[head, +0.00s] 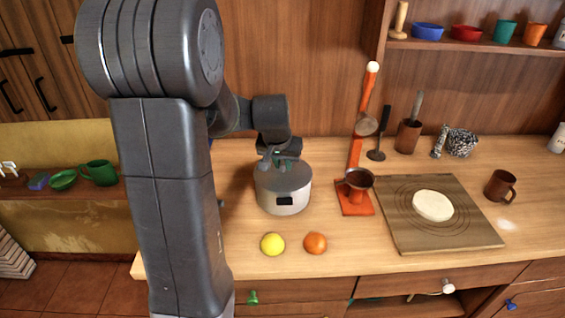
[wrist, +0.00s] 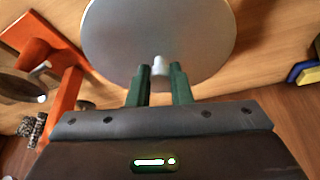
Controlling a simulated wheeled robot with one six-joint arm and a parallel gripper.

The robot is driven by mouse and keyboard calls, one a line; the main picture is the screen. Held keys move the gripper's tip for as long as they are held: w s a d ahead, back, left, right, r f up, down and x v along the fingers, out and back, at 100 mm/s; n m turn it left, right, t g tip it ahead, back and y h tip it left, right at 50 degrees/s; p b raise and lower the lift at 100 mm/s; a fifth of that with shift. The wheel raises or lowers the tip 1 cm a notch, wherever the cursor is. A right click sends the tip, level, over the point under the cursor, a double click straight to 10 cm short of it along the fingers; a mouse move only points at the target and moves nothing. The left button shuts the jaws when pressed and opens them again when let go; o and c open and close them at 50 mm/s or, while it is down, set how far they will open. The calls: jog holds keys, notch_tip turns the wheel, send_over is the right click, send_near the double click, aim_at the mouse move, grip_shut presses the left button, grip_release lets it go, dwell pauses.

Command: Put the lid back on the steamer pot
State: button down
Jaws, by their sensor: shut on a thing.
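The steamer pot (head: 284,204) is a round silver-grey body with a small dark panel on its front, standing on the wooden counter left of centre. The grey round lid (head: 295,180) is over the pot's top in the head view; I cannot tell whether it rests fully on the rim or hovers just above. My gripper (head: 282,163) points down over the lid's middle. In the wrist view its two green fingers (wrist: 159,72) are shut around the pale lid knob (wrist: 159,62), with the grey disc of the lid (wrist: 160,25) beyond them. The pot body is hidden there.
A yellow fruit (head: 272,244) and an orange fruit (head: 315,243) lie in front of the pot. Utensils stand behind.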

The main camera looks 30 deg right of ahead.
jog(key=c, duration=0.7)
grip_release()
jog(key=shift+c, duration=0.2)
jog(key=shift+r+p, duration=2.45)
jog(key=shift+r, duration=1.05)
jog(key=shift+c, duration=0.5)
grip_shut()
